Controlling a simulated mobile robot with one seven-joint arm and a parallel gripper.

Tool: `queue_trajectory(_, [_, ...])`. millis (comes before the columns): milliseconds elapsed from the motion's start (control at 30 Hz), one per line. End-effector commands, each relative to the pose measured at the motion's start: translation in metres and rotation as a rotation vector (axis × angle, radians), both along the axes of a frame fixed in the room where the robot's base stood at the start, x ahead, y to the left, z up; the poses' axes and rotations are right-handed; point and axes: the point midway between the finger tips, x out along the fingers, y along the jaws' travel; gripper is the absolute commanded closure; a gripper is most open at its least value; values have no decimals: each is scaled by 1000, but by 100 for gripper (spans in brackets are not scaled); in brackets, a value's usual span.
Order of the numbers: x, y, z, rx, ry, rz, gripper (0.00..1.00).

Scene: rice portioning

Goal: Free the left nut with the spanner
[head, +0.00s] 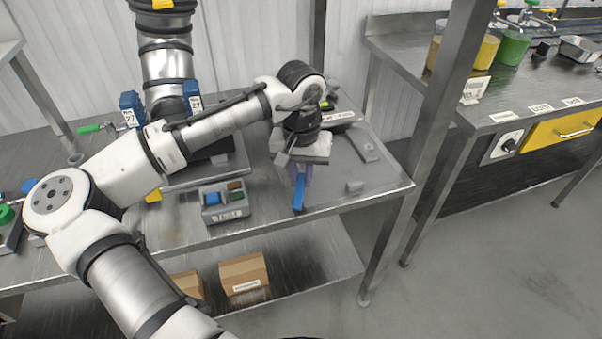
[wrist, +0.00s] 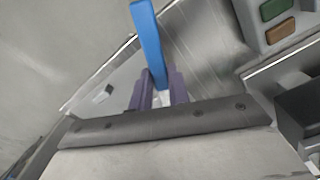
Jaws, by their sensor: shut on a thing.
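The spanner has a blue handle (head: 299,194) that hangs below my gripper (head: 300,172) near the front edge of the right part of the bench. In the wrist view the blue handle (wrist: 149,42) points up and away, with a pale metal part between the purple fingers of my gripper (wrist: 160,92). The gripper is shut on the spanner. The spanner's working end is hidden by the gripper. I cannot make out the left nut in either view. My arm hides part of the machine on the bench.
A small grey cylinder (head: 355,187) and a flat grey piece (head: 364,146) lie to the right.

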Motion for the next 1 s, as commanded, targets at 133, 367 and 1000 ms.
queue_trajectory(133, [0, 0, -1, 0, 0, 0, 100])
queue_trajectory(367, [0, 0, -6, -1, 0, 0, 100])
queue_trajectory(1000, [0, 0, -10, 0, 0, 0, 100])
